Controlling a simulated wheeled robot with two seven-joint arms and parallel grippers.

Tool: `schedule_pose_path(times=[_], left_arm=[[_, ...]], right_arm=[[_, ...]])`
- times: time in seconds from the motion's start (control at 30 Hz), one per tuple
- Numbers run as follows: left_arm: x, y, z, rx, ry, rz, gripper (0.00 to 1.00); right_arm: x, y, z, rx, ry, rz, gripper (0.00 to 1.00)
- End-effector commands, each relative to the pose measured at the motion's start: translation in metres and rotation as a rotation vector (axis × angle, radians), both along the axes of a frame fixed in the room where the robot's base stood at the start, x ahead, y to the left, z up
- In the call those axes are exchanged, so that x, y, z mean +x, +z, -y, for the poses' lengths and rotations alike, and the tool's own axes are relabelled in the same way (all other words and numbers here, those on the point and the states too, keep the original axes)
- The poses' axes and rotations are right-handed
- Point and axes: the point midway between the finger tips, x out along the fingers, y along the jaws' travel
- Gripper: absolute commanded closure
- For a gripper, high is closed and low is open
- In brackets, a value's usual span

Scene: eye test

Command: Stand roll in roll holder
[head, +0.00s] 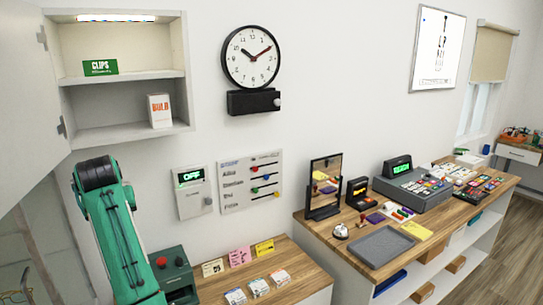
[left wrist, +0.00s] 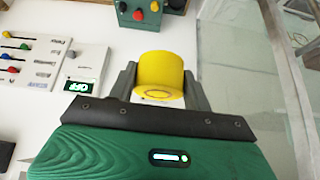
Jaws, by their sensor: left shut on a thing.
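A yellow cylinder (left wrist: 160,70), which looks like the roll, sits between the fingers of my left gripper (left wrist: 160,84) in the left wrist view. The gripper is shut on it, one grey finger at each side. The cylinder's near end shows a pale face with a ring mark. In the head view my green left arm rises at the lower left; its gripper and the roll do not show there. I cannot make out a roll holder in either view. My right gripper is in neither view.
An open wall cabinet (head: 120,76) holds a green clips box (head: 100,67) and a white box (head: 159,110). A green control box (head: 174,272) stands by my arm on a low wooden top (head: 225,284) with cards. A cluttered counter (head: 335,252) carries a grey tray (head: 380,246).

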Motion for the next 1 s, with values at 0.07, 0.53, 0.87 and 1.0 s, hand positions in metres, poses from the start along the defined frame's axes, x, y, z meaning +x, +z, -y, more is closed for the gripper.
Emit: schedule_pose_path(times=[0.07, 0.53, 0.87, 1.0], left_arm=[[-0.012, -0.033, 0.008, 0.002, -0.019, -0.004, 0.73], [-0.087, -0.163, 0.074, 0.001, -0.192, -0.004, 0.73], [-0.156, -0.233, 0.127, 0.000, -0.342, -0.004, 0.73], [-0.186, -0.256, 0.149, 0.001, -0.406, -0.004, 0.73]], right_arm=[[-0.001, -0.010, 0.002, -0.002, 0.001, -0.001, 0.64], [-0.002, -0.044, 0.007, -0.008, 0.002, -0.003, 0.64], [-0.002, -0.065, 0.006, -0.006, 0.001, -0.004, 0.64], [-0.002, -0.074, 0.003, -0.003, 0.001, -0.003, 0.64]])
